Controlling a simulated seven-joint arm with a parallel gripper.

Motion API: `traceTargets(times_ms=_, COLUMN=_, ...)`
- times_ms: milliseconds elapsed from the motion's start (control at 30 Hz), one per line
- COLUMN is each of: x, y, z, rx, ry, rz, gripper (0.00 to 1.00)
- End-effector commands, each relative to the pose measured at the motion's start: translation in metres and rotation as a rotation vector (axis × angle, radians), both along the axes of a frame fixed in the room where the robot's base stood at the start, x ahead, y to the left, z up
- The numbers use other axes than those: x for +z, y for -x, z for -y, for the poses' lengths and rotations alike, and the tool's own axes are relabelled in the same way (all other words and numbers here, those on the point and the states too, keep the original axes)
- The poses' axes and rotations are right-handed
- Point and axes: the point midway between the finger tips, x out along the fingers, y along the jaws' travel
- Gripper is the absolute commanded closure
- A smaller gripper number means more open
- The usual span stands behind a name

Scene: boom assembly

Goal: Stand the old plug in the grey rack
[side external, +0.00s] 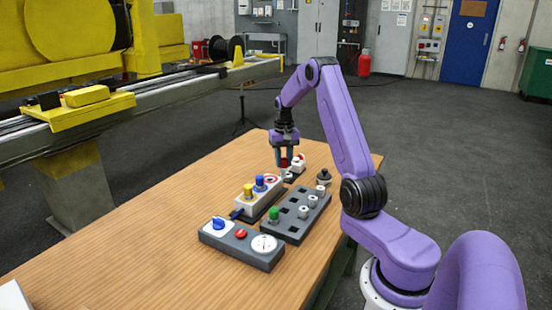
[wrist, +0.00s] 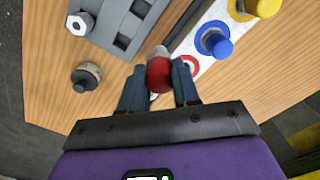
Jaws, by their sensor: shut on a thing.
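My gripper (side external: 284,157) points down with its blue fingers shut on a red plug (wrist: 158,74). In the wrist view the red plug sits between the fingertips, with a grey tip on its far side. The grey rack (side external: 291,228) lies on the table, with several square holes; a green plug (side external: 274,214) and several grey pieces stand in it. The held plug is beyond the rack's far end, beside the white block (side external: 243,207). The block carries a yellow plug (side external: 248,190), a blue plug (side external: 260,183) and a red-ringed spot (wrist: 190,65). I cannot tell the plug's exact height.
A black-and-grey knob-like piece (side external: 323,177) stands right of the rack's far end. A grey control box (side external: 218,240) with a blue knob, red button and dial lies at the near end. Small white pieces (side external: 298,164) are near the gripper. The table's left side is clear.

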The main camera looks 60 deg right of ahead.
Motion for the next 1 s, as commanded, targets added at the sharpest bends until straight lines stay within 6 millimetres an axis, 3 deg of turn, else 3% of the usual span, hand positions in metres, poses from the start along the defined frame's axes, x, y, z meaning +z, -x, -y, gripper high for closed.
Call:
traceTargets(times_ms=100, x=-0.001, y=0.022, z=-0.007, rx=-0.003, ry=0.000, rz=0.000, gripper=1.00)
traceTargets(times_ms=333, x=-0.004, y=0.049, z=-0.019, rx=0.000, ry=0.001, rz=0.001, gripper=1.00)
traceTargets(times_ms=567, x=-0.010, y=0.055, z=-0.021, rx=-0.001, ry=-0.001, rz=-0.001, gripper=1.00)
traceTargets(times_ms=1000, x=-0.046, y=0.055, z=-0.021, rx=-0.001, ry=-0.001, rz=-0.001, gripper=1.00)
